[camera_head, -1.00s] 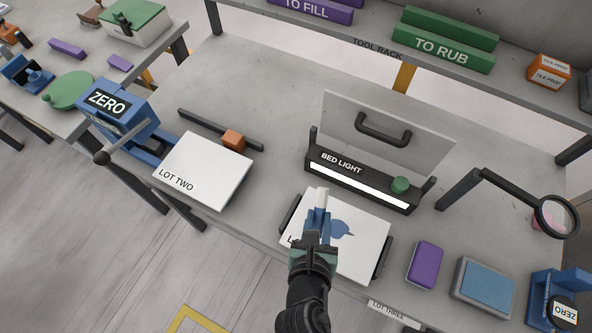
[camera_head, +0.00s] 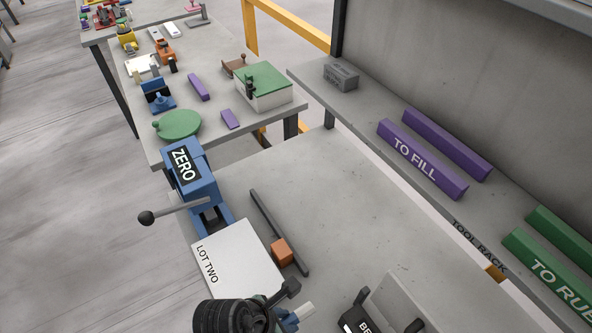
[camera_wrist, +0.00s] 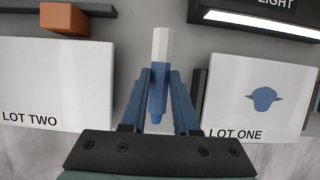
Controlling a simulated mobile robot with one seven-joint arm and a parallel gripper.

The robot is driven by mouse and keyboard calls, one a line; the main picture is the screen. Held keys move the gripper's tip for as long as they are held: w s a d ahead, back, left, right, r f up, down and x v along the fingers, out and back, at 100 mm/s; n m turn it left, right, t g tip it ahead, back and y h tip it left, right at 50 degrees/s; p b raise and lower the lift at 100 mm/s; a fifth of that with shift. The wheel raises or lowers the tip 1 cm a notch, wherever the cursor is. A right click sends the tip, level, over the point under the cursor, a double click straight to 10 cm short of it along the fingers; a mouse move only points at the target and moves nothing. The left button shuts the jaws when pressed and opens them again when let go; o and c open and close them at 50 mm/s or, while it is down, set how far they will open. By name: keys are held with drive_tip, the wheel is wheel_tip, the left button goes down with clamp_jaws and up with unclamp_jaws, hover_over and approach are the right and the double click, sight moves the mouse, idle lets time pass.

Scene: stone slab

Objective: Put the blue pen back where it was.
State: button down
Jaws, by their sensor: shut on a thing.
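The blue pen (camera_wrist: 158,92), blue with a pale faceted end, stands out between the two blue fingers of my gripper (camera_wrist: 159,76) in the wrist view. The fingers are shut on it. In the head view, the pen's pale end (camera_head: 301,312) shows at the lower edge, beside my gripper (camera_head: 285,322), which is mostly hidden by my wrist. In the wrist view, the pen is over grey slab between the white LOT TWO board (camera_wrist: 55,85) and the white LOT ONE board (camera_wrist: 262,70), which bears a blue shape. The pen's height above the slab is hard to tell.
A dark bar with an orange block (camera_head: 282,252) lies beyond LOT TWO. A blue ZERO device (camera_head: 190,178) with a lever stands left. The black bed light (camera_wrist: 250,18) is right. A tool rack (camera_head: 440,200) runs along the back. The slab's middle (camera_head: 330,205) is clear.

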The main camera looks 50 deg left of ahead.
drive_tip(key=f, duration=0.2)
drive_tip(key=shift+s+f, duration=0.2)
drive_tip(key=shift+f, duration=0.2)
drive_tip(key=shift+w+f, duration=0.1)
drive_tip(key=shift+f, duration=2.25)
drive_tip(key=shift+f, duration=0.1)
drive_tip(key=c, duration=0.7)
unclamp_jaws()
drive_tip(key=shift+o, duration=0.2)
drive_tip(key=v, duration=1.2)
